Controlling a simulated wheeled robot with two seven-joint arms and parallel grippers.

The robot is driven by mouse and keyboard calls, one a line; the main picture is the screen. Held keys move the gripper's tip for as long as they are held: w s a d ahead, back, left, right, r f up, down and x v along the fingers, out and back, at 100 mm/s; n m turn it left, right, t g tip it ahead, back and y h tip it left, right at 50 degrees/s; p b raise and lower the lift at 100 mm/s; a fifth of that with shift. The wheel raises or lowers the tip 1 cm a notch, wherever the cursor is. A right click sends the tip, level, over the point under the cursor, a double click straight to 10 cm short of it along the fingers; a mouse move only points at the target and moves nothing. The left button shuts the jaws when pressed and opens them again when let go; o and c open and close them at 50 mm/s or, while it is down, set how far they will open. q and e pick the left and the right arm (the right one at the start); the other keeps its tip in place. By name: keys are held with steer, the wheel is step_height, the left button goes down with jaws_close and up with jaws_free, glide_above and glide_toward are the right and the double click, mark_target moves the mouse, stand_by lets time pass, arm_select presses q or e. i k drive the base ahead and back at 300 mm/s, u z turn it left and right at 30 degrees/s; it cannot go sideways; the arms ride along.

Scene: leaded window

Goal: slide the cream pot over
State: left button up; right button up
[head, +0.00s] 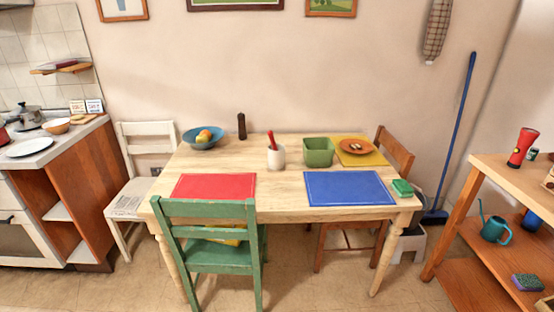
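The cream pot (276,157) stands upright near the middle of the wooden table (280,191). A red-handled thing (271,139) sticks up out of it. Its lower part inside the pot is hidden. Neither of my grippers shows in the head view.
On the table are a blue bowl (202,139), a dark mill (242,126), a green container (318,152), an orange plate (356,146), a red mat (214,187), a blue mat (348,189) and a green block (402,188). A green chair (213,256) stands at the front. Bare wood surrounds the pot.

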mark_target(276, 158)
steer(key=z, duration=0.05)
steer(key=k, duration=0.45)
steer(key=u, duration=0.65)
steer(key=i, duration=1.8)
steer(key=z, duration=0.5)
